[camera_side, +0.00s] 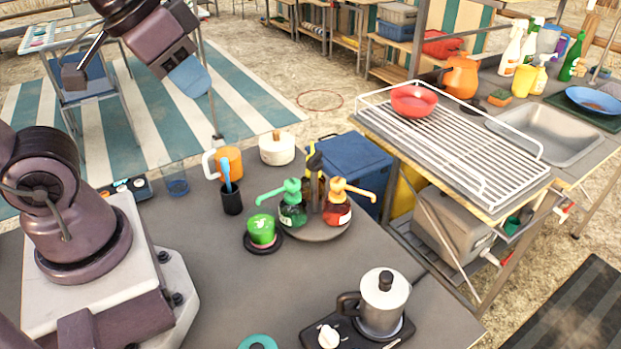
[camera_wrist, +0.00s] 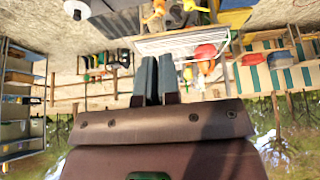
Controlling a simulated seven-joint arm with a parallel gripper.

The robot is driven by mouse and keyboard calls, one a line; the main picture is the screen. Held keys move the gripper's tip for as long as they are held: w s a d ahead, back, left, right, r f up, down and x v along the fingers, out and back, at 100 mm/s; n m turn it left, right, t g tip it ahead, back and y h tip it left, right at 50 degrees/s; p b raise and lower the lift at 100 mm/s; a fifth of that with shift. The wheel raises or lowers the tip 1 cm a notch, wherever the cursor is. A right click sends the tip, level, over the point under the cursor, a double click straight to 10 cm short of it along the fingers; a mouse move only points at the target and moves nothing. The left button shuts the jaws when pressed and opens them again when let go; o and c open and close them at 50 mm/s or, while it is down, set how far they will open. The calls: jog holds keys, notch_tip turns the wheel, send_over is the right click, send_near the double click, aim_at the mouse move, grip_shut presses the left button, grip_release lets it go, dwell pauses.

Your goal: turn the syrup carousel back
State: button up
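The syrup carousel (camera_side: 318,236) is a round grey turntable on the dark table. It carries a bottle with a green pump (camera_side: 292,208), a red bottle with an orange pump (camera_side: 338,208), and a dark bottle with a yellow-and-black pump (camera_side: 315,178) at the back. My gripper (camera_side: 190,80) is high in the air at the upper left, well away from the carousel. Its blue fingers (camera_wrist: 158,78) lie close together in the wrist view with nothing seen between them.
A green jar (camera_side: 262,230) stands close at the carousel's left. A black cup (camera_side: 232,200), orange mug (camera_side: 229,162) and white pot (camera_side: 277,149) stand behind. A moka pot (camera_side: 382,302) is at the front right. A wire rack (camera_side: 455,140) lies beyond, with a red bowl (camera_side: 413,100).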

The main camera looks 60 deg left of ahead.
jog(key=o, duration=0.4)
jog(key=shift+f, duration=0.2)
jog(key=shift+c, duration=0.2)
jog(key=shift+o, duration=1.1)
jog(key=shift+w+a+f+g, duration=0.1)
jog(key=shift+w+f+g, duration=0.65)
jog(key=shift+w, duration=0.2)
jog(key=n+g, duration=0.4)
jog(key=n, duration=0.2)
send_near(315, 156)
notch_tip(315, 156, down, 9)
jog(key=shift+f, duration=0.1)
grip_shut()
